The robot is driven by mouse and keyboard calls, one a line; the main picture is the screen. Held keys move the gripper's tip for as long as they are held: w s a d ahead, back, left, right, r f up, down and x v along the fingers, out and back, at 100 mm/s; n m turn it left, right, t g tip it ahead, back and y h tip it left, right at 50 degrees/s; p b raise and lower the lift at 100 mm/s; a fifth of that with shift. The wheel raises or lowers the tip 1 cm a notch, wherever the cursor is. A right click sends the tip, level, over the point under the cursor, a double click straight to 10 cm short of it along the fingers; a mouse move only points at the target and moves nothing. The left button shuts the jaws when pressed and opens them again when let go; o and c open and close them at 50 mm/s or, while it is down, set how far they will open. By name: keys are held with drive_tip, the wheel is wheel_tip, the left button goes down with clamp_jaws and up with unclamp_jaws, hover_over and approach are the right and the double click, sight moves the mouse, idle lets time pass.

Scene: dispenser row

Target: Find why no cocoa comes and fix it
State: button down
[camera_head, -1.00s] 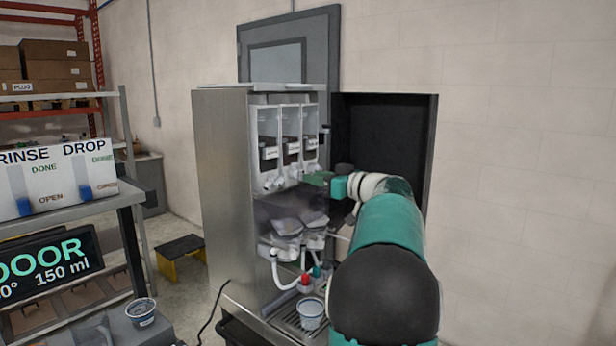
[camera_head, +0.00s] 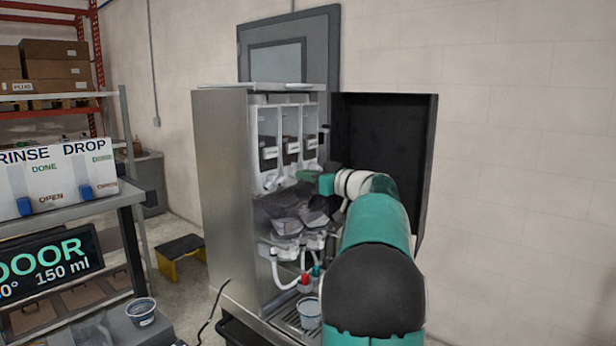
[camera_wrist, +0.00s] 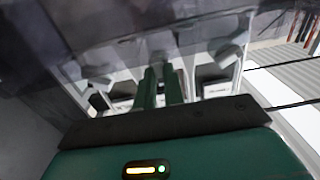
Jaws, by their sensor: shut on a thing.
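The dispenser (camera_head: 222,190) stands open, its dark door (camera_head: 385,125) swung to the right. Three clear canisters (camera_head: 268,125) with dark contents and labels stand in its upper part; their label text is too small to read. White spouts (camera_head: 271,182) sit below them. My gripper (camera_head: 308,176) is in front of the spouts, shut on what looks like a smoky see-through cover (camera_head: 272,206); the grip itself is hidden. In the wrist view my fingers (camera_wrist: 161,85) are close together, with the smoky sheet (camera_wrist: 95,30) across the top. Pale mixing bowls (camera_head: 286,227) with hoses sit lower.
A cup (camera_head: 308,314) stands on the drip grate below red and blue-green fittings (camera_head: 304,282). Another cup (camera_head: 141,311) is at lower left. A rinse/drop board (camera_head: 60,175) and a lit display (camera_head: 50,264) stand left. A yellow-black step stool (camera_head: 182,256) is on the floor.

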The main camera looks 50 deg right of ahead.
drive_tip(key=m, duration=2.3)
drive_tip(key=shift+d+f+m, duration=0.15)
drive_tip(key=shift+f+m, duration=0.05)
drive_tip(key=shift+m, duration=0.1)
idle(0.3)
drive_tip(key=c, duration=1.5)
unclamp_jaws()
